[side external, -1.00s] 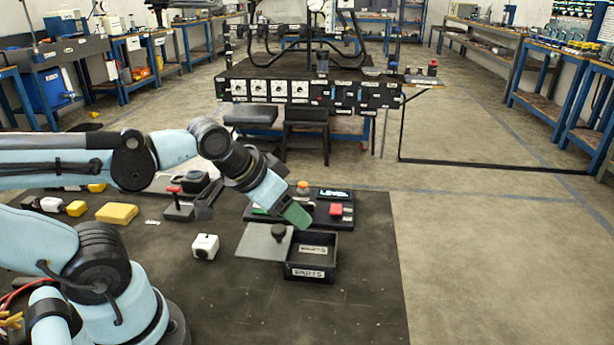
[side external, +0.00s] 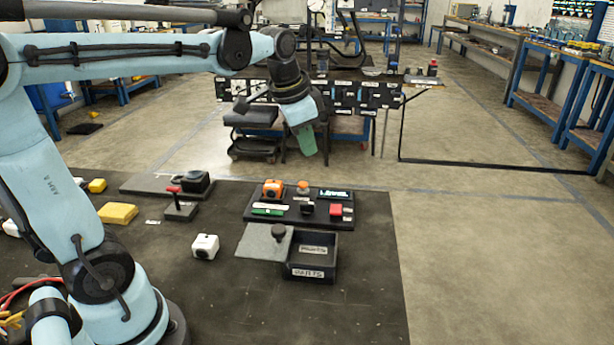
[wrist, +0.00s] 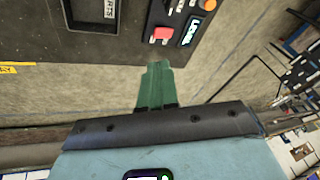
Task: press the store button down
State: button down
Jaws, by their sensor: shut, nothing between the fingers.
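A black control panel (side external: 296,220) lies on the dark mat. The small labels are unreadable, so I cannot tell which one is the store button. My gripper (side external: 309,150) has green fingers, shut and empty, raised well above the panel. In the wrist view the fingers (wrist: 157,68) point toward the panel side, with the red button (wrist: 161,34) beyond them.
A black open bin (side external: 312,271) with a grey plate (side external: 262,243) beside it sits in front of the panel. The mat's right side is clear.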

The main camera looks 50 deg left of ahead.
jog(key=w+a+m+g, duration=0.2)
jog(key=w+a, duration=0.4)
jog(key=a, duration=0.1)
jog(key=m+g, duration=0.2)
jog(key=m, duration=0.1)
send_over(302, 183)
notch_tip(302, 183, down, 2)
jog(key=shift+d+f+h, duration=0.1)
jog(key=shift+h, duration=0.2)
notch_tip(302, 183, down, 14)
jog(key=shift+f, duration=0.1)
dwell(0.4)
